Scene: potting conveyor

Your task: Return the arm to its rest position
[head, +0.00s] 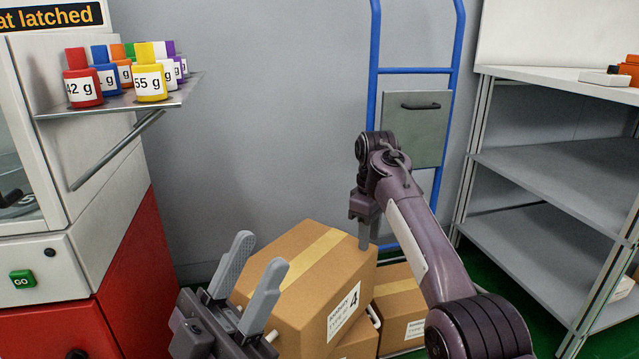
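My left gripper (259,254) is at the bottom centre-left, fingers pointing up with a clear gap between them, open and empty. It is in front of a large cardboard box (310,266) and hides part of it. My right arm comes in from the lower right, bends at its top and ends in my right gripper (365,240), which points down. Its fingers show edge-on, so I cannot tell whether it is open or shut. It overlaps the box's upper right edge in the picture; I cannot tell if they touch.
More boxes (398,308) lie under and beside the large one, by a blue hand truck (417,70). A metal shelf unit (547,165) stands right. A machine (70,180) at left has a side shelf (110,104) with several coloured weights (150,80).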

